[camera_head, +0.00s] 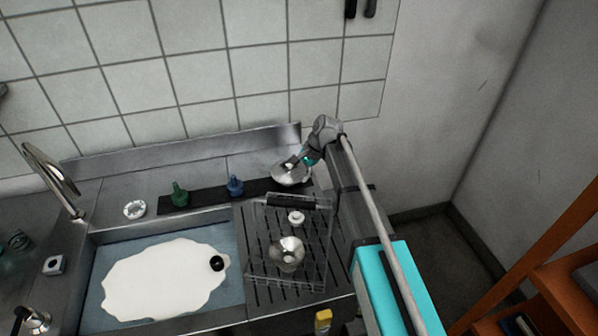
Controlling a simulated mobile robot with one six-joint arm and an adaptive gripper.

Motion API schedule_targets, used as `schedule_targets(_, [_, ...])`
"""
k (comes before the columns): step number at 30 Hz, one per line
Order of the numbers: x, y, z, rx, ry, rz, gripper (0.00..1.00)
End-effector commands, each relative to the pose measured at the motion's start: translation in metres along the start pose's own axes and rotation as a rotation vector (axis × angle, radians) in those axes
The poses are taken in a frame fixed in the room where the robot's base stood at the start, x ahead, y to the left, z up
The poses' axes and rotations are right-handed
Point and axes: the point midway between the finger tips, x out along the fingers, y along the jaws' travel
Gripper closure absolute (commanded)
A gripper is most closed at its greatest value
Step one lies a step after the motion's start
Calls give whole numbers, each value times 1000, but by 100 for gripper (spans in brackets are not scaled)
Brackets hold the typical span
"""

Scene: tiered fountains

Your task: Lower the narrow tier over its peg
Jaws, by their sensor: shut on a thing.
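My gripper (303,161) is at the back, above the right end of the dark strip. It is shut on a shallow silvery tier (288,176), round and dish-like. I cannot tell whether this is the narrow tier, or whether it hangs above the strip or touches it. A peg under it cannot be made out. Another silvery tier, flared like a funnel (287,250), stands in the clear tray (249,268) on the drainboard. A small white round piece (296,217) sits behind it in the tray.
A green bottle-like thing (180,196) and a blue one (236,187) stand on the dark strip (208,193), left of my gripper. The sink (236,255) holds a white shape and a small black ring. A tap (55,182) rises at left. The tiled wall is close behind.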

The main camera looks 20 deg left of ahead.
Motion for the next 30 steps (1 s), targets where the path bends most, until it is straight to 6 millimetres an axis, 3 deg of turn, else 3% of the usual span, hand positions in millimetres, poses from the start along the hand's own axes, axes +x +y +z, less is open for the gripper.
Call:
schedule_targets(12, [16,2,-5,-2,0,-6,86])
schedule_targets(25, [18,2,-6,-2,0,-7,90])
schedule_targets(26, [18,2,-6,-2,0,-7,27])
schedule_targets(30, [17,2,-6,-1,1,-7,1])
